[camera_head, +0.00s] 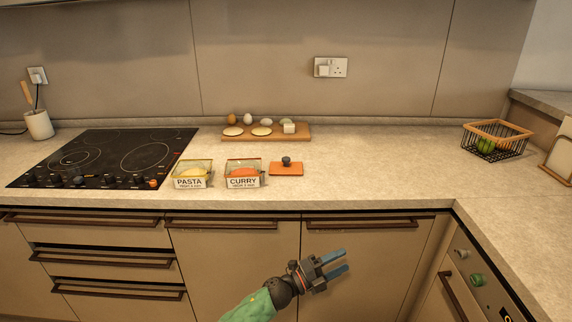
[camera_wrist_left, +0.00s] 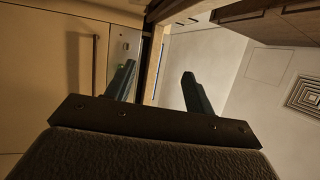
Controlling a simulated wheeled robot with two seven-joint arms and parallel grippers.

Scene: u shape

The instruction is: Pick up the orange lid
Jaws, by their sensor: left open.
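The orange lid (camera_head: 286,169) is a flat orange rectangle with a dark round knob. It lies on the counter to the right of the curry container (camera_head: 243,174), apart from it. My left gripper (camera_head: 338,265) is open and empty. In the head view it shows in front of the cabinet doors, below and to the right of the lid. Its two fingers also show in the left wrist view (camera_wrist_left: 158,85), with nothing between them. The lid does not show in the left wrist view. My right gripper is not in view.
A pasta container (camera_head: 191,175) stands left of the curry one. A board (camera_head: 266,136) with eggs and other food lies behind. A black hob (camera_head: 105,157) is at left, a wire basket (camera_head: 495,138) at right. The counter right of the lid is clear.

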